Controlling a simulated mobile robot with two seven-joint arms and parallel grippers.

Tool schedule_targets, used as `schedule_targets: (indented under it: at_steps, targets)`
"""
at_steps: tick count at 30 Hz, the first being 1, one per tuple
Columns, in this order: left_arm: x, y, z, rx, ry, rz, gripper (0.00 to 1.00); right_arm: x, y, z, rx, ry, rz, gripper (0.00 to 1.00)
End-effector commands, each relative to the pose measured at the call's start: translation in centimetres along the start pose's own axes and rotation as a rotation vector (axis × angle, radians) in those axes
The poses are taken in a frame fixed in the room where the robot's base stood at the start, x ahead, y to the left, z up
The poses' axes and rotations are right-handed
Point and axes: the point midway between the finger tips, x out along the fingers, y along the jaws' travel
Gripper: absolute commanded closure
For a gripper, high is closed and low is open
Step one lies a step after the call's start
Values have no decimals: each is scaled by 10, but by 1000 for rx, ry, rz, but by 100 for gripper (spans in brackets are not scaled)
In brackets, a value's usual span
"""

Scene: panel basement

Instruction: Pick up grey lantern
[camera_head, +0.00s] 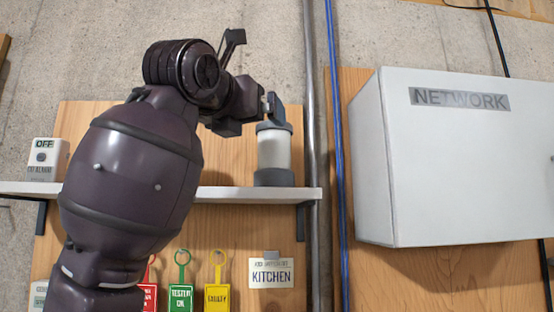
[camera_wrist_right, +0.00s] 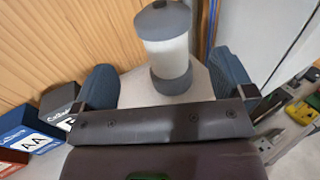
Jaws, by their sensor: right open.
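The grey lantern (camera_head: 274,150) stands upright near the right end of a white wall shelf (camera_head: 225,193). It has a dark grey cap and base and a pale, clear middle. In the right wrist view the lantern (camera_wrist_right: 168,55) is between the two blue-grey fingers of my right gripper (camera_wrist_right: 167,82), with a gap on each side. The gripper is open. In the head view my right gripper (camera_head: 269,106) is at the lantern's top, and its fingers are partly hidden. My left gripper is not in view.
A white NETWORK cabinet (camera_head: 460,160) juts out on the right. A grey pipe (camera_head: 314,120) and blue cable (camera_head: 337,130) run beside the shelf. A small OFF box (camera_head: 46,160) is at the shelf's left. Tags (camera_head: 181,297) hang below. Battery boxes (camera_wrist_right: 28,130) show in the wrist view.

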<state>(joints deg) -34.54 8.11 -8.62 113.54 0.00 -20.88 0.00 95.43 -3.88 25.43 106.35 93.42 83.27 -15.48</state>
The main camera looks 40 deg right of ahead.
Motion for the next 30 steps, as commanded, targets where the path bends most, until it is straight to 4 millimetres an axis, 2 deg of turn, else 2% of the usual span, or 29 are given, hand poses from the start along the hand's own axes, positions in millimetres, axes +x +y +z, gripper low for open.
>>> schedule_targets:
  at_steps: [6, 14, 24, 30]
  targets:
    - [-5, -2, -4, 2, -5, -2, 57, 32, -1, 1, -1, 1, -4, 0]
    - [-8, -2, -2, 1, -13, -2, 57, 50, -1, 0, -1, 0, -4, 0]
    - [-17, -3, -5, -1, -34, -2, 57, 91, -4, -4, -1, 0, -4, 0]
    - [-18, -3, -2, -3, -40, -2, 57, 98, -4, -5, 0, -2, -2, 0]
